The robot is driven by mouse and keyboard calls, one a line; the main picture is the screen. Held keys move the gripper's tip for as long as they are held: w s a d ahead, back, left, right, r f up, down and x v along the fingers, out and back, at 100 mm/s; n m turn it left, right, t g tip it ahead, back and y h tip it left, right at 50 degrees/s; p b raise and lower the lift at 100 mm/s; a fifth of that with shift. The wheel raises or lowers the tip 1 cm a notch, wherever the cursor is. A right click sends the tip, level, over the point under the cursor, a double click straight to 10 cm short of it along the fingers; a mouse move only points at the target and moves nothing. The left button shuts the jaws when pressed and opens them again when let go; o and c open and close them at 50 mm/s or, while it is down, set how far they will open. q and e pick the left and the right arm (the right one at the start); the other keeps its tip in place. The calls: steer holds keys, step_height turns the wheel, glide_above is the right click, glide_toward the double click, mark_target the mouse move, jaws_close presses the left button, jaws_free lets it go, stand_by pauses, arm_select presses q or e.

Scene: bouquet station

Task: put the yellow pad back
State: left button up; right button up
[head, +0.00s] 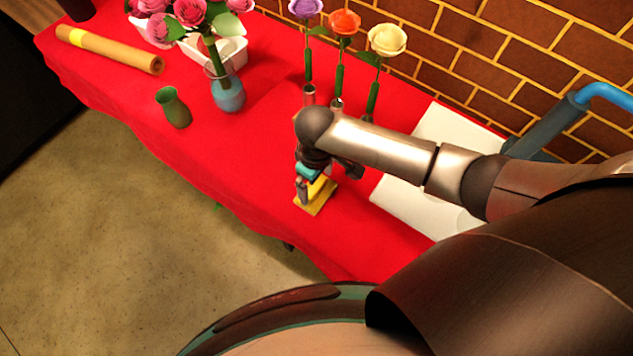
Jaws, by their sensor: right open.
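The yellow pad (316,203) lies on the red cloth near the table's front edge, below my right gripper. My right gripper (303,188) points down at the pad's left and rear part, with its jaws open. The gripper and wrist hide part of the pad, and I cannot tell whether the fingers touch it. A small teal part shows just above the pad at the gripper; I cannot tell what it belongs to. My left gripper is not in view.
Purple (306,8), orange (344,22) and cream (387,40) flowers stand upright behind my right arm. A blue vase (228,95) with pink roses, a green vase (173,108) and a brown roll (108,50) are at left. A white board (405,190) lies right of the pad.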

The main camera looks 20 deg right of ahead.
mark_target(317, 186)
step_height(317, 186, up, 10)
steer(key=p, duration=0.2)
